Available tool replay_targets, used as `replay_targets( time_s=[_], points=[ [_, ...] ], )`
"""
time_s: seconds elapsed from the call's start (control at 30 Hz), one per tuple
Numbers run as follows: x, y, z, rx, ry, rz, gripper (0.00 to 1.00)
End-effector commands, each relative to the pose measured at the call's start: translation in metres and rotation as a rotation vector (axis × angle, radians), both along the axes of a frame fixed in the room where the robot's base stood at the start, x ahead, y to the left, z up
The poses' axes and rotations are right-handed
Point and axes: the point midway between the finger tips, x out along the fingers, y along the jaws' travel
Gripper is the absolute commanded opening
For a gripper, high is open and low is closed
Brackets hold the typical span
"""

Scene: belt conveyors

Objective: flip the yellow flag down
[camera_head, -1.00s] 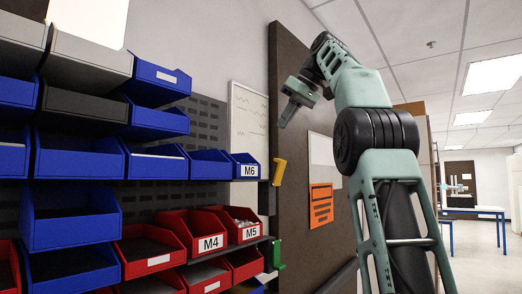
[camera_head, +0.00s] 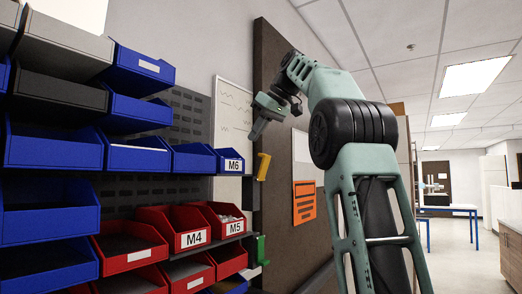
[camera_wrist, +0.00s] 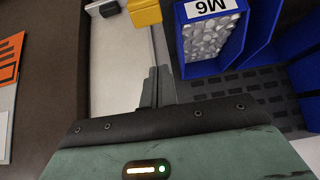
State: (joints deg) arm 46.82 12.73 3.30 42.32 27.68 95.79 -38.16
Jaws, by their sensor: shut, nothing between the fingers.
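The yellow flag (camera_head: 263,167) sticks up at the right end of the bin rack, beside the blue M6 bin. It also shows at the top edge of the wrist view (camera_wrist: 145,13), partly cut off. My gripper (camera_head: 254,139) is shut and empty, pointing down just above and a little left of the flag in the head view. In the wrist view my two fingers (camera_wrist: 158,76) are together, apart from the flag.
The blue M6 bin (camera_head: 231,165) holds small parts and sits close to the flag. A green flag (camera_head: 261,249) is lower on the rack, near the red M5 bin (camera_head: 229,223). A brown board with an orange sheet (camera_head: 304,203) stands to the right.

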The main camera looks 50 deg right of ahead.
Motion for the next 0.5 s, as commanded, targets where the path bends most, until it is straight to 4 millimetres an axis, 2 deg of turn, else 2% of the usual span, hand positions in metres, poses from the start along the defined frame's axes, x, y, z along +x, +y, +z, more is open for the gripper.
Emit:
replay_targets(
  time_s=[0.03,0.17,0.3,0.5],
  points=[
    [0.007,0.002,-0.01,0.001,0.003,0.003,0.0],
    [0.023,0.003,-0.03,0.001,0.002,0.001,0.0],
    [0.003,0.0,-0.033,-0.001,0.0,-0.005,0.0],
    [-0.012,-0.001,-0.038,0.0,0.0,-0.002,0.0]
  ],
)
